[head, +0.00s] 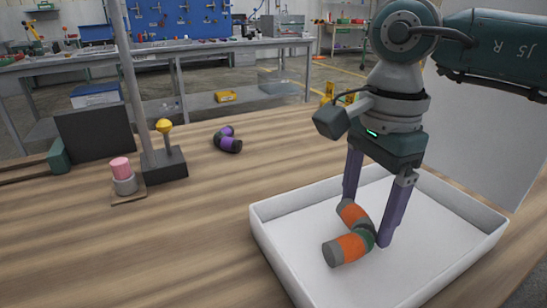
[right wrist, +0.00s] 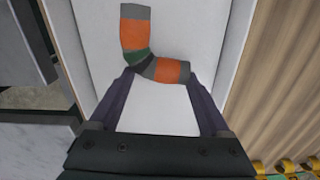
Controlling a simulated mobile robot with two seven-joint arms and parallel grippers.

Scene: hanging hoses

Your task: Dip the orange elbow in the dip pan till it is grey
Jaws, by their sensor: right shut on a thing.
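The orange elbow (head: 352,246) is a bent tube with two orange stretches, grey ends and a dark green bend. My right gripper (head: 368,222) points down and is shut on it near the bend. In the right wrist view, the elbow (right wrist: 134,36) lies between the fingertips of the gripper (right wrist: 158,77), one arm pointing away and the other to the right. The white dip pan (head: 275,246) is under and around the elbow, which hangs low inside its walls. I cannot tell whether it touches the floor of the pan. My left gripper is not clearly visible.
A purple and dark elbow (head: 228,140) lies on the wooden table, left of the pan. Further left are a pole with a yellow knob (head: 163,126) and a pink-topped cylinder (head: 122,172). A pale panel (head: 490,120) stands behind the pan.

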